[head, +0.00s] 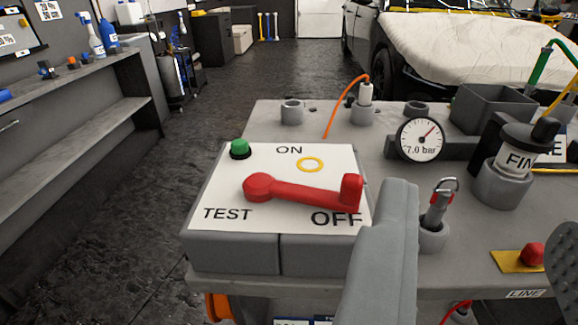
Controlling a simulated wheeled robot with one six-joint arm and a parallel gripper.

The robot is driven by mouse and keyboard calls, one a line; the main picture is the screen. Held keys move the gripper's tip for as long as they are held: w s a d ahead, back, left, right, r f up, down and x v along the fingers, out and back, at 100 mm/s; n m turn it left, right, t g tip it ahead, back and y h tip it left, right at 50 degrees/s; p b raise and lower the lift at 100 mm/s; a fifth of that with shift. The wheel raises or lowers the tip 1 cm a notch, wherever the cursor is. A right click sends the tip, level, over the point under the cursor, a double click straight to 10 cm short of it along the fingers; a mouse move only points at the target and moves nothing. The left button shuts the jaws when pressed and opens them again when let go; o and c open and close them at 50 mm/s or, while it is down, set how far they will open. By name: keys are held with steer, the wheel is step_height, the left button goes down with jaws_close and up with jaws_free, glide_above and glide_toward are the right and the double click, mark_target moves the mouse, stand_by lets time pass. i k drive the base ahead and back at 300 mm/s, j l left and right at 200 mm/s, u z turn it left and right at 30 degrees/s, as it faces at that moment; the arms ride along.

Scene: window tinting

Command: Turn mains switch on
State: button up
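The mains switch is a red lever (300,191) on a white-topped box (225,190). Its round pivot is at the left and its upright knob is at the right, just above the word OFF. ON is printed at the top of the panel and TEST at the lower left. A yellow ring mark lies below ON. My gripper (481,210) is open. Its left finger stands right of the panel and hides part of its right edge near OFF. Its dotted right finger shows at the right picture edge. The gap between the fingers holds nothing; the lever is outside it, to the left.
A green knob (240,149) sits on the panel's back left corner. Floor left is clear.

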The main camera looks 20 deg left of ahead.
mark_target(259, 187)
steer(key=i+l+u, duration=0.1)
steer(key=l+u, duration=0.25)
steer(key=i+l+u, duration=0.1)
steer(key=l+u, duration=0.2)
steer(key=k+l, duration=0.4)
steer(key=k+l+u, duration=0.1)
steer(key=k+l, duration=0.35)
steer(key=l, duration=0.2)
